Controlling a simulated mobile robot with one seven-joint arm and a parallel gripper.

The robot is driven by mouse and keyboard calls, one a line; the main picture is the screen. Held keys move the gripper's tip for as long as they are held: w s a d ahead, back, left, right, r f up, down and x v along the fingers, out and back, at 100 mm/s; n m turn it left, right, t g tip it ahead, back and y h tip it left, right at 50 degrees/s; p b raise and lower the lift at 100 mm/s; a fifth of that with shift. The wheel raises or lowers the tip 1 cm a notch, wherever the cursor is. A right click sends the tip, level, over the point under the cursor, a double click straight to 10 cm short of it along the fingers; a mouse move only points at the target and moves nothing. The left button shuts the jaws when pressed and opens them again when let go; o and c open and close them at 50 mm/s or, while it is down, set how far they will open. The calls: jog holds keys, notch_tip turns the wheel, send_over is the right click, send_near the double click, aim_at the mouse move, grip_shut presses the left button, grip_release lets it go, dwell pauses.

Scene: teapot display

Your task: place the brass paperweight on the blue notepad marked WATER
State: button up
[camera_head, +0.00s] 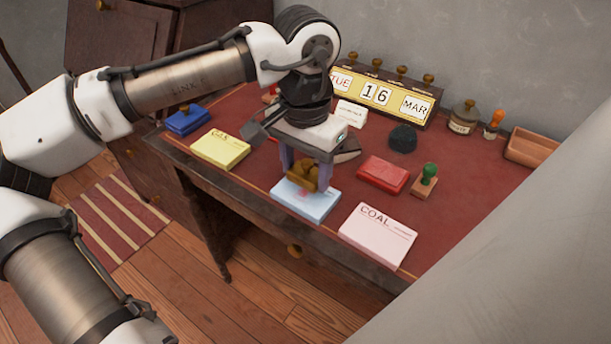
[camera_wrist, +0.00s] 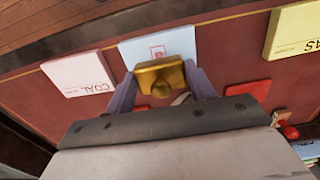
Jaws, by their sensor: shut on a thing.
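The brass paperweight (camera_head: 301,178) is gripped between the two purple-grey fingers of my gripper (camera_head: 306,174). In the wrist view the paperweight (camera_wrist: 161,80) is a gold block with a round knob, held between the fingers. The light blue notepad (camera_head: 318,207) lies near the desk's front edge, below the paperweight. It also shows in the wrist view (camera_wrist: 181,41), with a red printed mark; its near part is hidden behind the paperweight. I cannot read the word WATER on it. I cannot tell whether the paperweight touches the pad.
A pink COAL pad (camera_head: 378,236) lies to the right, a yellow pad (camera_head: 221,149) to the left. A red ink pad (camera_head: 382,175) and a green-handled stamp (camera_head: 424,181) stand on the right. A calendar (camera_head: 388,97) stands behind. The desk's front edge (camera_head: 250,195) is close.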

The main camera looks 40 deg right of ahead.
aim_at(306, 163)
jog(key=shift+f, duration=1)
jog(key=shift+f, duration=0.2)
jog(key=o, duration=1.3)
notch_tip(306, 163, up, 12)
jog(key=shift+r+p, duration=0.2)
jog(key=shift+p, duration=0.75)
